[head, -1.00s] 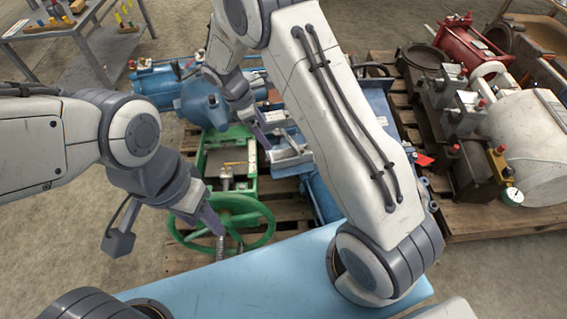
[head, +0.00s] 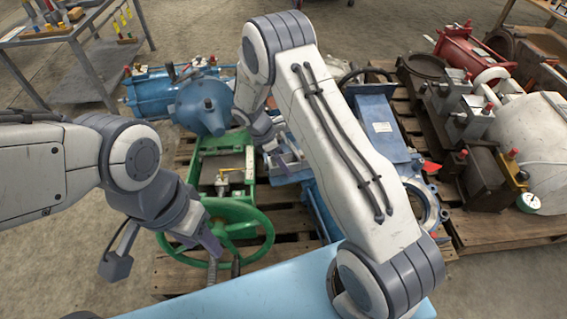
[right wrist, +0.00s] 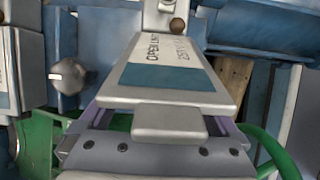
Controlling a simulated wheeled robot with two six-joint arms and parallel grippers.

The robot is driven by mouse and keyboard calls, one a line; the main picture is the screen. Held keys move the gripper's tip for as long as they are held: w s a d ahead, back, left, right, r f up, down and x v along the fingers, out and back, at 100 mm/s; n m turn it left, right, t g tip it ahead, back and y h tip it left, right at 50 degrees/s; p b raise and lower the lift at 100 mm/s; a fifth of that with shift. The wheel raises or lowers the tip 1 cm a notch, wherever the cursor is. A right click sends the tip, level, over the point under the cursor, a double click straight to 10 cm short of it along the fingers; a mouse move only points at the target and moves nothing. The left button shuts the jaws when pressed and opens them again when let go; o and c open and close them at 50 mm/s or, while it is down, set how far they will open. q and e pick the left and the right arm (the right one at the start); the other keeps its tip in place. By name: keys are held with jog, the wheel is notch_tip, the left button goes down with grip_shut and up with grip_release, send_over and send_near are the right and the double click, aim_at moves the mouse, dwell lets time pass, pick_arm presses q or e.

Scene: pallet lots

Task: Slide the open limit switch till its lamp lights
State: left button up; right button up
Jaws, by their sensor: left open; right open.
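The open limit switch (right wrist: 168,82) shows in the right wrist view as a pale tilted block with a blue band and a label reading "OPEN LIMIT". A plain grey block sits at its near end. My right gripper (right wrist: 163,117) is open, with purple fingers partly hidden on either side of the switch. I cannot tell whether they touch it. In the head view that gripper is mostly hidden by its own arm, over the blue and grey machinery. I cannot make out a lit lamp. My left gripper (head: 223,256) is open at the green handwheel (head: 262,222).
A silver knob (right wrist: 69,75) stands left of the switch. The blue valve assembly (head: 205,100) and green frame stand on a wooden pallet (head: 290,215). Another pallet at right bears red, dark and white equipment. A tool table (head: 75,35) stands at back left.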

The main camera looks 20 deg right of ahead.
grip_shut()
jog(key=shift+w+r+p, duration=0.15)
jog(key=shift+w+p, duration=0.05)
jog(key=shift+p, duration=0.5)
jog(key=shift+w+p, duration=0.1)
jog(key=shift+p, duration=0.25)
jog(key=shift+w, duration=0.15)
jog(key=shift+f, duration=0.2)
grip_release()
